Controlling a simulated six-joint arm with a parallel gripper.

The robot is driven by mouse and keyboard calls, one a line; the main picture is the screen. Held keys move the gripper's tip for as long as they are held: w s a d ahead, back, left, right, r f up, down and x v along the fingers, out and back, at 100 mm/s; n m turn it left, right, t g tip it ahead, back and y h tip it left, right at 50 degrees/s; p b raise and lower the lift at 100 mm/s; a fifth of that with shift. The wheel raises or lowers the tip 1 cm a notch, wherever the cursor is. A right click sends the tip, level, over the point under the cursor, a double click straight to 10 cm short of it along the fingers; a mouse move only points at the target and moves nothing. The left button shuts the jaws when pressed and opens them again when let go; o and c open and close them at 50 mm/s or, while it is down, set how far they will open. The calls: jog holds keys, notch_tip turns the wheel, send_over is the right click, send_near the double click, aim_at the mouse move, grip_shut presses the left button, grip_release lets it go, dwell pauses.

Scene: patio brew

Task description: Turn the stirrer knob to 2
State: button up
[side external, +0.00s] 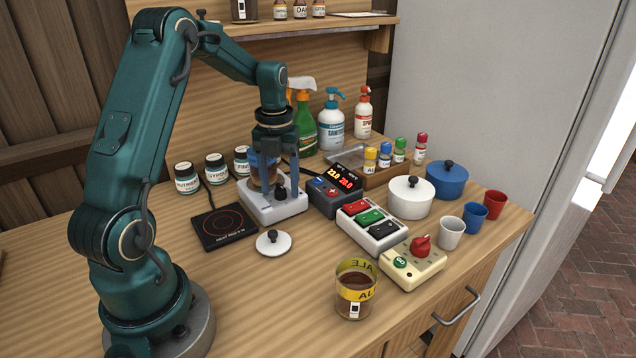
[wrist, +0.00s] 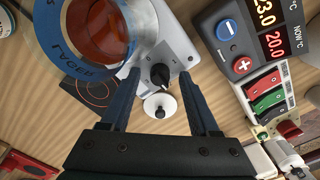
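The stirrer (side external: 262,211) is a pale grey box on the wooden counter. Its black knob (side external: 280,193) is on the near side, and it also shows in the wrist view (wrist: 160,76). A vessel with a blue LAGER label (wrist: 62,59) and amber liquid stands on the stirrer, partly hidden behind my gripper in the side view. My gripper (side external: 279,189) points down with its fingers apart, one on each side of the knob. In the wrist view, gaps show between the knob and both fingers.
A black hot plate (side external: 225,227) lies left of the stirrer, and a white lid (side external: 272,244) lies in front. A controller (side external: 334,192) with a lit display stands close on the right, beside a switch box (side external: 372,242). An ALE cup (side external: 354,310) stands nearer the front.

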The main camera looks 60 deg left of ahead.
aim_at(280, 185)
jog(key=shift+r, duration=2.6)
